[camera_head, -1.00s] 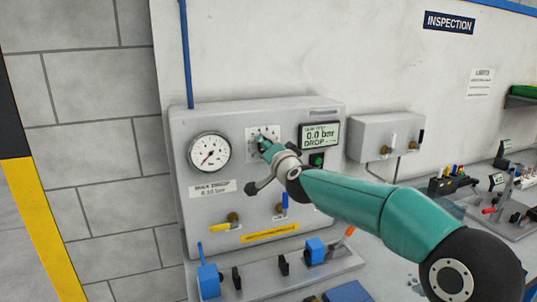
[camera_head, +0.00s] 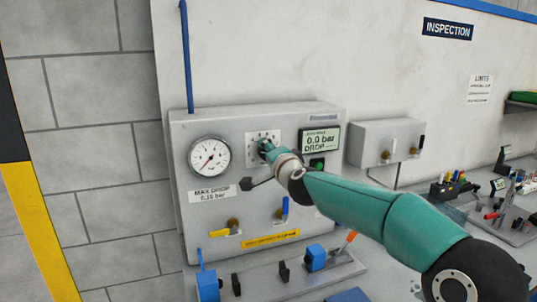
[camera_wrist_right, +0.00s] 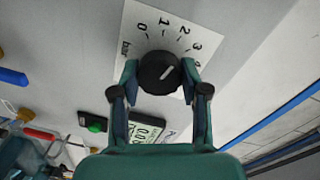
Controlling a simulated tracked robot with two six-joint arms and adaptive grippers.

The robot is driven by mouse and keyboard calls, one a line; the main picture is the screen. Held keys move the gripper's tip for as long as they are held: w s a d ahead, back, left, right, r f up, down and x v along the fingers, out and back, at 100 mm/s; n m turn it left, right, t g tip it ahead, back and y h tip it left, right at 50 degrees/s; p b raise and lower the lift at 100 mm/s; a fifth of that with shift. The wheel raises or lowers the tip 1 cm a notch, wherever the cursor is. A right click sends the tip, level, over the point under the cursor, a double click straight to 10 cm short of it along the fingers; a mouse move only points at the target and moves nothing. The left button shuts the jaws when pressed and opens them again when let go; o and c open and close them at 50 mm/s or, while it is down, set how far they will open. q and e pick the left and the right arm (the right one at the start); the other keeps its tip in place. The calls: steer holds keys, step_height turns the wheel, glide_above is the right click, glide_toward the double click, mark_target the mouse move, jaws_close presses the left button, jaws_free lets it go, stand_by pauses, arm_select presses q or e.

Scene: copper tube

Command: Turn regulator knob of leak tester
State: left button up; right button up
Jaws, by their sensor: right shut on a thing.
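The leak tester (camera_head: 185,165) is a grey box on the wall bench, with a round gauge (camera_head: 209,157) and a display (camera_head: 319,139) that reads 0.0 bar. The black regulator knob (camera_wrist_right: 160,72) sits on a white scale plate (camera_wrist_right: 140,18) with numbers, and it also shows this plate in the head view (camera_head: 252,136). My right gripper (camera_wrist_right: 160,75) has a finger on each side of the knob and is shut on it. In the head view my right gripper (camera_head: 266,149) covers most of the knob. My left gripper is not in view.
Below the knob are a yellow-handled valve (camera_head: 219,232), a blue-handled valve (camera_head: 285,207) and a fixture with blue clamps (camera_head: 316,257). A smaller grey box (camera_head: 370,135) stands to the right. A green button (camera_head: 317,162) sits under the display.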

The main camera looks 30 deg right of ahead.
steer(key=o, duration=1.1)
steer(key=shift+d+f, duration=0.15)
steer(key=shift+s, duration=0.1)
steer(key=v, duration=1.2)
